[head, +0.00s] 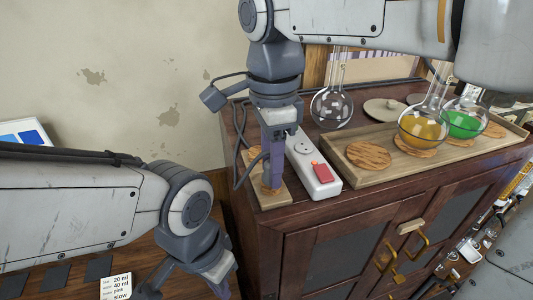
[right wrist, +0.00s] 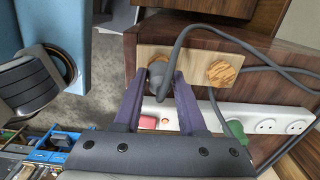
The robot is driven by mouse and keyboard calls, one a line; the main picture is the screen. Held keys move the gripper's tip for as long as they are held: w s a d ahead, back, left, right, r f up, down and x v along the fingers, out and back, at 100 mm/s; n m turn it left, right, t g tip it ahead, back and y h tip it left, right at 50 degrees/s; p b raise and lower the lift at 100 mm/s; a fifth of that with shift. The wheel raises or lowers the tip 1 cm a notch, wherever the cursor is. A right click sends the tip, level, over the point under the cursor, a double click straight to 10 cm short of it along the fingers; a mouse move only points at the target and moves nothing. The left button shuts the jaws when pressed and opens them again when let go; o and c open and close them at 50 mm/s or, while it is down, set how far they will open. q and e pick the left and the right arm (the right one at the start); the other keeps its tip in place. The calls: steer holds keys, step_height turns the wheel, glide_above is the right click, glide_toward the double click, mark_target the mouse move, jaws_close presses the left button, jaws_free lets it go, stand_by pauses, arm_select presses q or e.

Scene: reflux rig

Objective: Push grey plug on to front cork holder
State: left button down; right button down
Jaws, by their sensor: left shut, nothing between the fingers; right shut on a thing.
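My right gripper (head: 268,185) points down at the front end of a small wooden board (head: 274,203) on the cabinet. Its purple fingers are shut on the grey plug (right wrist: 158,72), at the board's front end in the right wrist view. The front cork holder is mostly hidden by the plug and fingers; I cannot tell how far the plug sits on it. The other cork holder (right wrist: 222,73) is bare, with a grey cable passing by it. My left gripper (head: 220,286) is shut and empty, low in front of the cabinet at the head view's bottom edge.
A white power strip (head: 308,160) with a red switch (head: 322,173) lies beside the board; a green plug (right wrist: 236,131) sits in it. A wooden tray (head: 360,178) holds cork mats and flasks with yellow (head: 424,128) and green (head: 464,123) liquid. An empty flask (head: 332,107) stands behind.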

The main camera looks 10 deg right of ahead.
steer(key=shift+f, duration=0.1)
steer(key=shift+c, duration=2)
jaws_free()
